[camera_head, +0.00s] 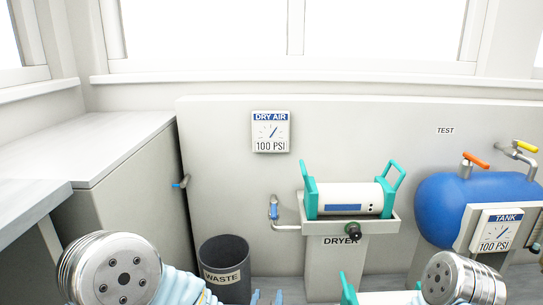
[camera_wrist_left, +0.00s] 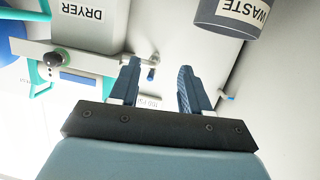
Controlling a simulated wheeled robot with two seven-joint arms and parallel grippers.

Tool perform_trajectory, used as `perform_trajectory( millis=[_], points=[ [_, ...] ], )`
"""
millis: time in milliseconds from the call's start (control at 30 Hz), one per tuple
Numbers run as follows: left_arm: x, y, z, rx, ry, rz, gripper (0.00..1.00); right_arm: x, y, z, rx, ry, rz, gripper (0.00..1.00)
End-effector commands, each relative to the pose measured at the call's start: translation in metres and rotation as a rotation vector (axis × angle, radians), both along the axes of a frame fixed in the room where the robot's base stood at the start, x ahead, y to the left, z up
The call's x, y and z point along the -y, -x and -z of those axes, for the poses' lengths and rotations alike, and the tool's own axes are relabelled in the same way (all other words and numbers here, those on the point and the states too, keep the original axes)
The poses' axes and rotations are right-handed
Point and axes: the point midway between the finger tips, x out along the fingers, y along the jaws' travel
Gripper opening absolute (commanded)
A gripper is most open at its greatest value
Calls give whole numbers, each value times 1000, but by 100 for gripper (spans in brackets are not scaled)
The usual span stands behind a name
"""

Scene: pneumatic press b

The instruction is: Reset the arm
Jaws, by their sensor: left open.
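My left arm (camera_head: 110,270) comes in from the lower left of the head view. The blue fingertips of my left gripper (camera_head: 267,298) just show at the bottom edge. In the left wrist view the two fingers of my left gripper (camera_wrist_left: 158,80) stand apart with nothing between them. They appear upside down relative to the room, with the dryer and waste bin beyond. My right arm (camera_head: 455,278) shows at the lower right; its gripper is out of view.
A dryer (camera_head: 340,240) holds a white cylinder (camera_head: 350,197) with teal handles. A waste bin (camera_head: 226,258) stands left of it. A blue tank (camera_head: 470,205) is at right. A grey counter (camera_head: 90,145) is at left. Teal parts (camera_head: 348,290) show at the bottom edge.

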Motion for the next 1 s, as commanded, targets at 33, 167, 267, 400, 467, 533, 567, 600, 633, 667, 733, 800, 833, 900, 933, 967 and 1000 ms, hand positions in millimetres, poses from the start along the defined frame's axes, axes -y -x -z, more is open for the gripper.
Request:
perform_trajectory(
  millis=[33, 167, 267, 400, 467, 533, 567, 600, 633, 667, 733, 800, 833, 900, 933, 967, 1000],
  points=[
    [-7, 0, 13, -56, 8, 8, 47, -1, 0, -7, 0, -1, -1, 93],
    [-25, 9, 59, -236, 46, 41, 47, -2, 1, -17, 0, -2, -4, 93],
    [-43, 28, 99, -416, 89, 60, 47, -3, 1, -28, -1, -3, -5, 93],
    [-74, 84, 159, -746, 173, 72, 47, -5, 2, -45, -2, -5, -9, 93],
    [-86, 116, 179, -895, 214, 72, 47, -6, 3, -52, -2, -6, -11, 93],
    [-96, 150, 194, -1038, 254, 68, 47, -7, 3, -57, -3, -7, -12, 93],
    [-99, 162, 198, -1088, 268, 67, 47, -7, 3, -58, -3, -7, -14, 93],
    [-102, 176, 203, -1142, 282, 65, 47, -7, 3, -60, -3, -8, -14, 93],
    [-104, 184, 205, -1174, 291, 65, 47, -8, 4, -60, -3, -8, -14, 93],
    [-106, 190, 207, -1199, 298, 62, 47, -8, 4, -61, -3, -8, -14, 93],
    [-108, 200, 209, -1235, 306, 63, 47, -8, 4, -61, -3, -8, -14, 93],
    [-108, 204, 211, -1250, 310, 62, 47, -8, 4, -61, -3, -8, -14, 93],
    [-108, 204, 211, -1251, 311, 62, 47, -8, 4, -60, -3, -8, -14, 93],
    [-108, 203, 211, -1250, 310, 63, 47, -8, 4, -60, -3, -8, -14, 93],
    [-108, 203, 211, -1249, 309, 63, 47, -8, 4, -60, -3, -8, -14, 93],
    [-108, 203, 211, -1249, 309, 63, 47, -8, 4, -60, -3, -8, -14, 93],
    [-108, 203, 211, -1248, 309, 63, 47, -8, 3, -60, -3, -8, -14, 93]
  ],
)
